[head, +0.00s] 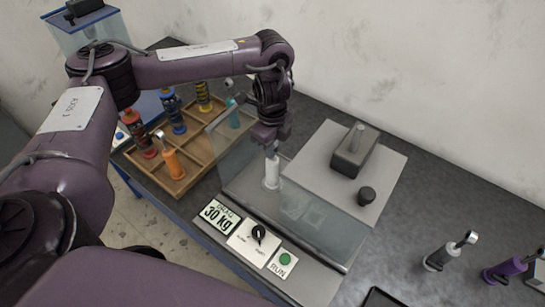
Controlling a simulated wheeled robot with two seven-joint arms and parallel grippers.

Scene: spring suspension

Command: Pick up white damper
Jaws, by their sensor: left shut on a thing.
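The white damper (271,173) stands upright behind the clear panel of the test station, on the grey plate. My left gripper (271,148) points down over it and is shut on its top end. The gripper's fingers hide part of the damper's top. My right gripper is not in view.
A wooden tray (183,187) with several coloured dampers lies left of the station. A sign reading 30 kg (219,214), a black knob (258,233) and a green RUN button (285,259) sit in front. A dark block (354,152) stands behind right.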

